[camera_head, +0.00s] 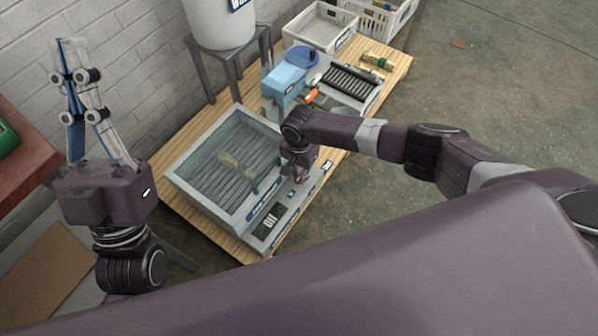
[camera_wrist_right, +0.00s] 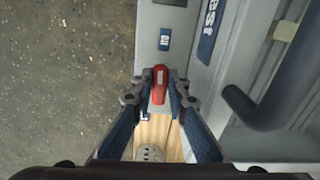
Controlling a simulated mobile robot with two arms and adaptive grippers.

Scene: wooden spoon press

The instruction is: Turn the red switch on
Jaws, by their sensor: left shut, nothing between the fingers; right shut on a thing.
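The red switch (camera_wrist_right: 158,88) shows in the right wrist view, on the grey front strip of the machine. My right gripper (camera_wrist_right: 160,78) is shut on it, with a fingertip at each side. In the head view my right gripper (camera_head: 297,178) reaches down at the front right side of the glass-lidded machine (camera_head: 178,177); its own arm partly hides the contact there. My left gripper (camera_head: 70,44) is raised at the left, pointing up, shut and empty, away from the machine.
A blue box (camera_head: 284,79), a roller rack (camera_head: 350,83) and a white crate (camera_head: 320,27) stand farther back on the wooden pallet (camera_head: 187,208). Open floor (camera_head: 490,90) lies right.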

